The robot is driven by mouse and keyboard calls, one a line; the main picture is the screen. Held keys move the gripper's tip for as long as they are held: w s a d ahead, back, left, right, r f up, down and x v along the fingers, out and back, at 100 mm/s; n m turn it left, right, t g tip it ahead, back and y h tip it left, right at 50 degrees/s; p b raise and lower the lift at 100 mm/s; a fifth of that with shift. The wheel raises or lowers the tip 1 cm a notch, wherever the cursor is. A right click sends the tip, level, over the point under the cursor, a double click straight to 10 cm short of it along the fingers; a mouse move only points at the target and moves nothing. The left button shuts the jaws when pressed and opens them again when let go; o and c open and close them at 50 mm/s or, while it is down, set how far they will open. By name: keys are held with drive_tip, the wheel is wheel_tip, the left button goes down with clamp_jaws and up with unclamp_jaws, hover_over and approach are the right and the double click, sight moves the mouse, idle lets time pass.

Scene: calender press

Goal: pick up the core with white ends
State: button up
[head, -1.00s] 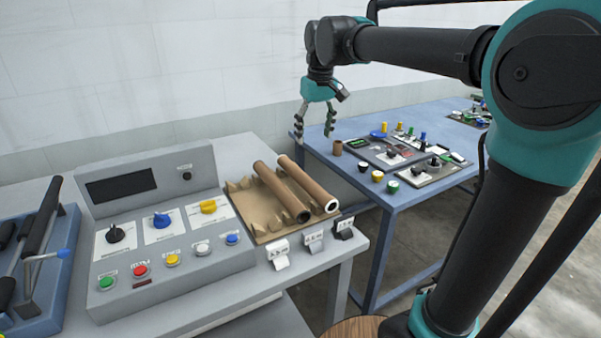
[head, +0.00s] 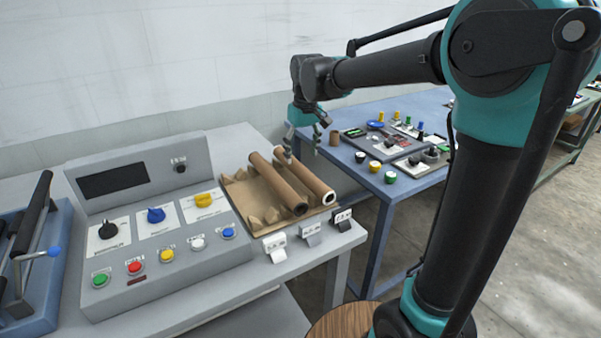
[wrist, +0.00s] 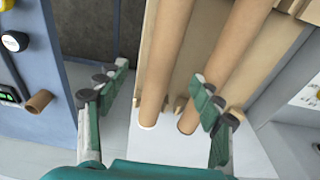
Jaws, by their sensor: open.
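The core with white ends (head: 305,174) is a brown tube lying in the cardboard tray, on the right of the two tubes in the head view. Its near end has a white rim. In the wrist view it is the left tube (wrist: 165,60), with a white-rimmed end between my fingers' lines. A second brown core (head: 277,182) with a dark end lies parallel beside it; in the wrist view it is the right tube (wrist: 235,55). My gripper (head: 303,143) is open and empty, pointing down near the cores' far ends. Its fingers (wrist: 160,88) spread wide in the wrist view.
The cardboard tray (head: 245,205) has notched supports. A control panel (head: 160,250) stands left of it, and several tags (head: 308,234) stand in front. A blue table (head: 357,175) to the right, across a gap, holds a short brown cylinder (head: 335,138) and several knobs.

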sight(301, 165)
drive_tip(key=shift+s+a+f, duration=0.1)
drive_tip(key=shift+f, duration=2.5)
drive_tip(key=c, duration=1.3)
drive_tip(key=shift+r, duration=0.1)
